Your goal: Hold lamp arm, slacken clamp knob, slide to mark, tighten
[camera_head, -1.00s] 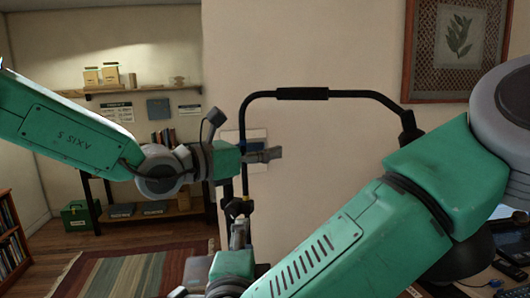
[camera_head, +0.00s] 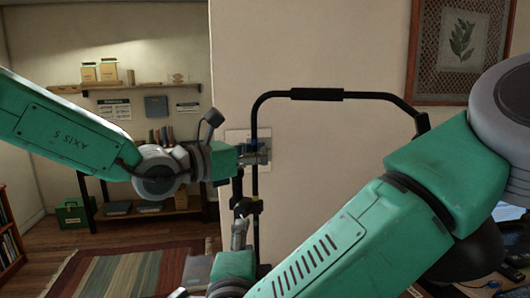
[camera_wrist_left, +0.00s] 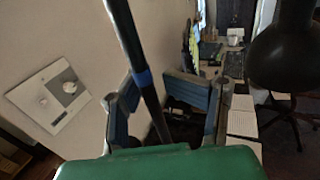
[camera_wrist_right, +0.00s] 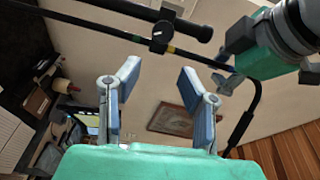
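The lamp arm (camera_head: 316,95) is a black tube with a thick grip along its top run. Its upright part (camera_head: 255,120) passes my left gripper (camera_head: 258,153). In the left wrist view, the tube with a blue band (camera_wrist_left: 143,79) runs between the open fingers of that gripper (camera_wrist_left: 170,103), nearer the left finger. My right gripper (camera_head: 240,232) is lower, below the dark clamp (camera_head: 247,206). In the right wrist view, its fingers (camera_wrist_right: 160,98) are open and empty. The round clamp knob (camera_wrist_right: 162,35) is beyond them, beside a yellow band (camera_wrist_right: 171,49). The dark lamp shade (camera_wrist_left: 285,48) hangs at right.
A pale wall plate (camera_wrist_left: 50,95) is on the wall behind the tube. A framed leaf picture (camera_head: 463,48) hangs at right. A shelf and a green box (camera_head: 72,213) stand at the far left, beyond a striped rug (camera_head: 120,275). A cluttered desk is at lower right.

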